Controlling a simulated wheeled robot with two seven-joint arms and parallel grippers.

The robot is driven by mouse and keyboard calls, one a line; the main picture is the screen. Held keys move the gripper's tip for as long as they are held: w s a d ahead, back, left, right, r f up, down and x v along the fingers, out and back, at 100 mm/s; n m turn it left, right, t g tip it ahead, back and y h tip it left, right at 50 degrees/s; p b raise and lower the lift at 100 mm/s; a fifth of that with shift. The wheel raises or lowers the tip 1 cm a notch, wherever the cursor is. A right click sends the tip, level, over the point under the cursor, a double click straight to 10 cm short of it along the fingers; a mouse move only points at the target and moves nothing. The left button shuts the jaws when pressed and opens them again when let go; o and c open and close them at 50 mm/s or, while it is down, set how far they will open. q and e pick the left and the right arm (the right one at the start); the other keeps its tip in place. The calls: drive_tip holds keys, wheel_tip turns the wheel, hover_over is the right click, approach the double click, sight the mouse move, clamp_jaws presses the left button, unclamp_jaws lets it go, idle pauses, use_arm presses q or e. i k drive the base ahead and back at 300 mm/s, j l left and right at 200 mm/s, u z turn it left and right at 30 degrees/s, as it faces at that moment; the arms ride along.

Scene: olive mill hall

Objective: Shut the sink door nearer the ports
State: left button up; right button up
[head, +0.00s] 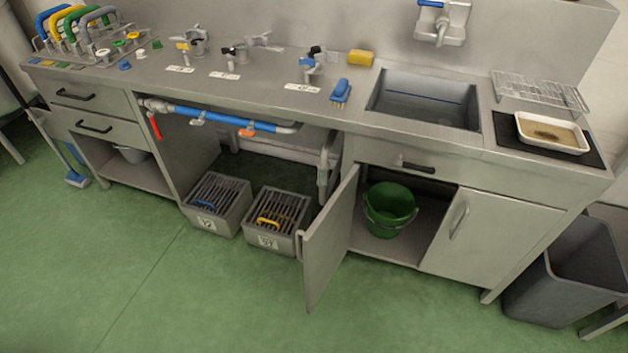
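The sink cabinet stands under the sink basin (425,98). Its left door (328,242), on the side of the labelled valve fittings, stands wide open and swings out toward me from the cabinet's left edge. A handle (300,246) shows at its free edge. The right sink door (478,232) is shut and has a curved handle. A green bucket (390,208) stands inside the open half of the cabinet, clear of the door. Labelled fittings, perhaps the ports, stand on the counter, such as this one (312,66). Neither of my grippers is in view.
Two grey grated boxes (217,204) (277,221) stand on the floor left of the open door, the nearer one close to it. A grey bin (570,272) stands at the right. A drawer (410,165) above the doors is shut. The green floor in front is clear.

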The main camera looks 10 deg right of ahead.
sight(324, 243)
drive_tip(key=i+j+z, duration=0.2)
drive_tip(key=z, duration=0.95)
drive_tip(key=i+j+z, duration=0.15)
drive_tip(key=j+z, duration=0.25)
drive_tip(key=j, duration=0.35)
drive_tip(key=j+z, duration=0.4)
drive_tip(key=j, duration=0.3)
drive_tip(key=i, duration=0.05)
